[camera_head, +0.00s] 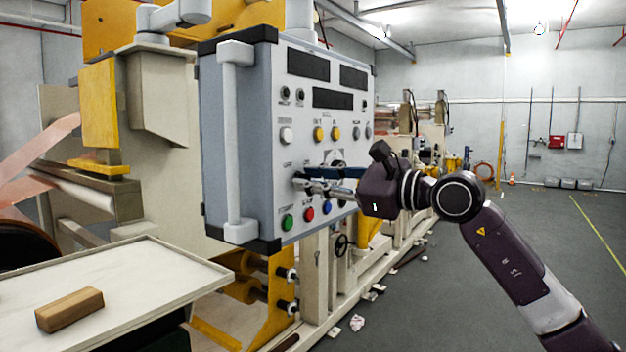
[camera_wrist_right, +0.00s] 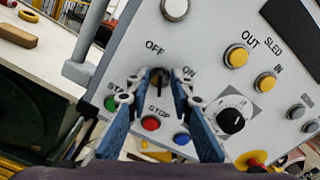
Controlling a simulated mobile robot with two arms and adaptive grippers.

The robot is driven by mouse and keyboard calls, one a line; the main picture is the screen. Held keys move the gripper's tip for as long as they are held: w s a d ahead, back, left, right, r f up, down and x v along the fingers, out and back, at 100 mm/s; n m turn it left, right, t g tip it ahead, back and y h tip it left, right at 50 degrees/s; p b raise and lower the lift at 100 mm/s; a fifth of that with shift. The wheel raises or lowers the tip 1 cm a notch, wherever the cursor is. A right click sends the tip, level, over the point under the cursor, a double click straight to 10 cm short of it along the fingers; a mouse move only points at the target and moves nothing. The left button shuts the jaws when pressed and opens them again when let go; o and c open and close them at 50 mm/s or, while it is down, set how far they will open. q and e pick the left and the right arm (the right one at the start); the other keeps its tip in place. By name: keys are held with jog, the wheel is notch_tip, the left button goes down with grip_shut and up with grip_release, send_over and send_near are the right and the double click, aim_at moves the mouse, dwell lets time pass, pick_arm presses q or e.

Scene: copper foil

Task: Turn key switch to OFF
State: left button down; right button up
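The key switch (camera_wrist_right: 159,80) shows in the right wrist view on the grey control panel (camera_head: 300,147), with the OFF label on its upper left and the ON label on its right. Its dark key is small, and I cannot tell exactly which way it points. My right gripper (camera_wrist_right: 160,82) has one blue finger on each side of the switch, with a gap between the tips; I cannot tell whether they touch the key. In the head view my right gripper (camera_head: 299,180) reaches the panel's lower half from the right and hides the switch. My left gripper is not in view.
Green (camera_head: 287,222), red (camera_head: 310,214) and blue (camera_head: 326,207) buttons lie just below the gripper. A black dial (camera_wrist_right: 231,120) is beside it. A white vertical handle (camera_head: 236,140) edges the panel. A wooden block (camera_head: 69,310) lies on the tray (camera_head: 150,275).

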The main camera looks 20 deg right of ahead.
jog(key=v, duration=1.2)
